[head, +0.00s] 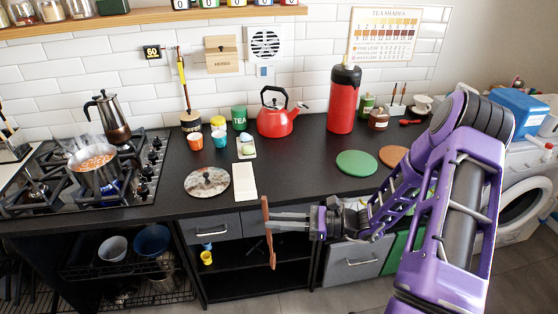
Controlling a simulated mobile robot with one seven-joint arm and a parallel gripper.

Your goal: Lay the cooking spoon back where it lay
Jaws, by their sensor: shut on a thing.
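The cooking spoon (271,250) is reddish brown and hangs roughly upright in front of the counter's front edge. My gripper (270,221) reaches in from the right and is shut on the spoon around its middle. Which end of the spoon is the bowl is hard to tell. A white rectangular slab or cloth (244,182) lies bare on the counter, behind and a little left of the spoon. A steaming pot (95,168) with orange contents stands on the gas hob (128,178) at the left.
A round patterned lid (207,182) lies left of the white slab. Cups, a green tea tin (239,118) and a red kettle (277,113) stand behind. Green (357,162) and orange (394,156) discs lie at right. The dark counter (300,165) is clear between slab and green disc.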

